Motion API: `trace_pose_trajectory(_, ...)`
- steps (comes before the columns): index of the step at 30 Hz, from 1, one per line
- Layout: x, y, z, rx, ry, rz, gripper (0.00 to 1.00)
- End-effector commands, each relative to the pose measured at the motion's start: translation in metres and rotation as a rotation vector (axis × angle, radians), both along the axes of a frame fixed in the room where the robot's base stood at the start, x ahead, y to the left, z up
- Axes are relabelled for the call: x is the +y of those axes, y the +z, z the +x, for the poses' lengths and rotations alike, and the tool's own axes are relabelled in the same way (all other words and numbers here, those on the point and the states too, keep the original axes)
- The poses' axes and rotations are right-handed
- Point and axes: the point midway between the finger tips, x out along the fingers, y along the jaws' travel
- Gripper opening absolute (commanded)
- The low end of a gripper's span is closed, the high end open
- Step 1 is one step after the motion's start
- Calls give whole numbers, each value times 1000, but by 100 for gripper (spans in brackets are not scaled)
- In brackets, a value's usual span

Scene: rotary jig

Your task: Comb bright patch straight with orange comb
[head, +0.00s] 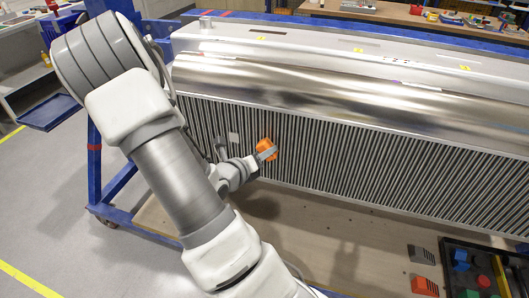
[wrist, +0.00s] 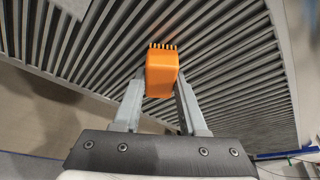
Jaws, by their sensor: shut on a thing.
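My gripper (head: 267,152) is shut on the orange comb (head: 264,145), which is held at the dark ribbed fins (head: 340,155) of a long silver unit. In the wrist view, the orange comb (wrist: 161,72) sits between my gripper's two grey fingers (wrist: 160,92). Its short teeth point up the picture toward the fins (wrist: 225,70). I cannot tell whether the teeth touch them. A small pale grey square (head: 233,138) lies on the fins left of the comb; a pale piece also shows at the top left of the wrist view (wrist: 72,7). I cannot tell whether this is the bright patch.
A grey ridged block (head: 421,254) and another orange piece (head: 424,286) lie at the lower right, beside a black tray (head: 452,245) with coloured items. The bench surface (head: 320,235) below the fins is mostly clear. A blue frame (head: 105,200) stands at the left.

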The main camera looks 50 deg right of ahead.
Motion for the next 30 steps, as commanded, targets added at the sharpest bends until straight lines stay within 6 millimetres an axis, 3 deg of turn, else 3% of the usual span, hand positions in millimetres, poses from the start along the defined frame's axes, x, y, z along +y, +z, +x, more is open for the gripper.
trace_pose_trajectory(16, 49, 1, -19, 1, 3, 0, 0)
trace_pose_trajectory(30, 55, 2, -22, 2, 1, 0, 0)
